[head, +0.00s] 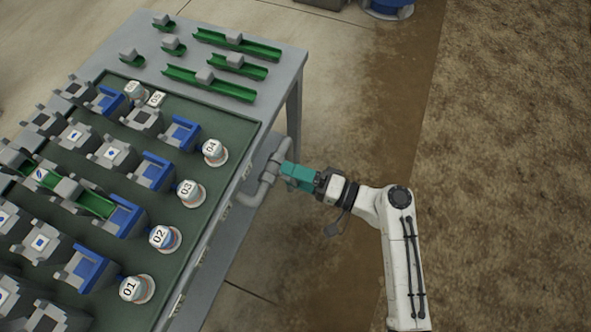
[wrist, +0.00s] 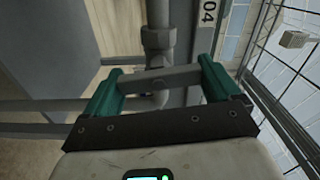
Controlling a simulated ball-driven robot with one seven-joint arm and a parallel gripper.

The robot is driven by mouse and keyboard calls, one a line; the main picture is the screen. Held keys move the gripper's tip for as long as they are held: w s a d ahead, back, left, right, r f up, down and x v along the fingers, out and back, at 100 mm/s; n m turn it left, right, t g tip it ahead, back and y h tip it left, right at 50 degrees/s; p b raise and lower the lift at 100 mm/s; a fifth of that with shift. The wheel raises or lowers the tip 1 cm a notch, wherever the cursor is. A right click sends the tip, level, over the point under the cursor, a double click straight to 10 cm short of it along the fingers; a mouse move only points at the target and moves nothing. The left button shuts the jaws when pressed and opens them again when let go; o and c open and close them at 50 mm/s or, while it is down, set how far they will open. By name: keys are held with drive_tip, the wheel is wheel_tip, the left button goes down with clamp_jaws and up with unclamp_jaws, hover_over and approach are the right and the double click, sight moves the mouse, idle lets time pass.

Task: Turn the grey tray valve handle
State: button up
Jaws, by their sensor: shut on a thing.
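The grey valve handle (wrist: 160,79) is a flat bar in the wrist view. It spans the gap between the teal fingers of my gripper (wrist: 159,68), which are shut on its two ends. Behind it is a grey vertical pipe with a thick collar (wrist: 158,38). In the head view my gripper (head: 284,170) is at the right side of the bench, against the grey pipework (head: 262,172). There the fingers hide the handle, and I cannot tell its angle.
The bench (head: 290,62) carries a dark green tray (head: 226,118) with grey and blue blocks and numbered round caps, such as cap 04 (head: 213,150). Green channels (head: 236,44) lie at the back. A label 04 (wrist: 208,14) is beside the pipe.

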drive_tip(key=shift+w+m+p, duration=0.1)
drive_tip(key=shift+m+p, duration=0.2)
drive_tip(key=shift+m, duration=0.3)
drive_tip(key=shift+f, duration=0.1)
drive_tip(key=o, duration=0.8)
drive_tip(key=v, duration=1.1)
